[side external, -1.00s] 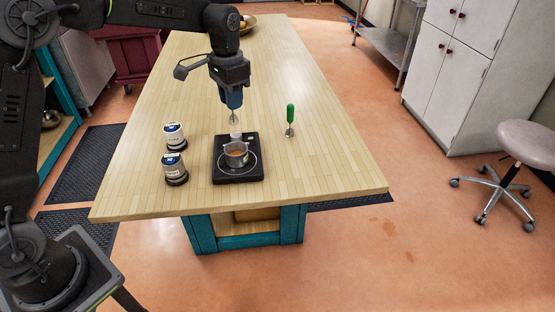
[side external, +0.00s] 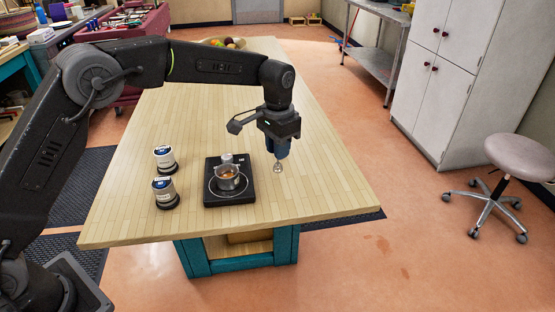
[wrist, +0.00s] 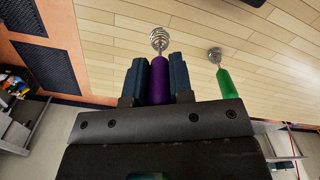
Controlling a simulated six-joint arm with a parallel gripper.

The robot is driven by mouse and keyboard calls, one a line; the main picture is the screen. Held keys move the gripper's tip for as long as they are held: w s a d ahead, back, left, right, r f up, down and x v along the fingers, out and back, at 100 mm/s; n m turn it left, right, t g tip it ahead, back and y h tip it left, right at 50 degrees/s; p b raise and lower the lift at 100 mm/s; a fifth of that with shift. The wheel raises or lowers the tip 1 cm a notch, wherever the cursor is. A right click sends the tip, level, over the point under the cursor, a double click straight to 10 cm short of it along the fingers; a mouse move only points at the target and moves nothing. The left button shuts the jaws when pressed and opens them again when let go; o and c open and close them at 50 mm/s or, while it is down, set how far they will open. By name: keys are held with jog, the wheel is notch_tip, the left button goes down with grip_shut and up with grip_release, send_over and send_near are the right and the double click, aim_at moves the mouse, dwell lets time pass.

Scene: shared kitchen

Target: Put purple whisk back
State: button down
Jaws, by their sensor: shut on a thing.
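My gripper (side external: 281,149) is shut on the purple whisk (wrist: 159,80), its handle between the two blue fingers in the wrist view. In the side view the whisk's wire head (side external: 278,167) points down below my fingers, to the right of the hot plate; the purple handle is hidden there. A green-handled whisk (wrist: 224,80) shows close to the right of my fingers in the wrist view. In the side view it is hidden, apparently behind my gripper. I cannot tell the height of the held whisk above the table.
A metal pot (side external: 228,180) with brownish contents stands on the black hot plate (side external: 214,198). Two white canisters (side external: 164,157) on dark bases stand to its left. A fruit bowl (side external: 224,42) is at the table's far end. The table's (side external: 325,190) right front is clear.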

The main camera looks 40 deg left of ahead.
aim_at(277, 166)
jog(key=shift+f, duration=1.9)
jog(key=shift+f, duration=0.2)
jog(key=c, duration=1)
grip_release()
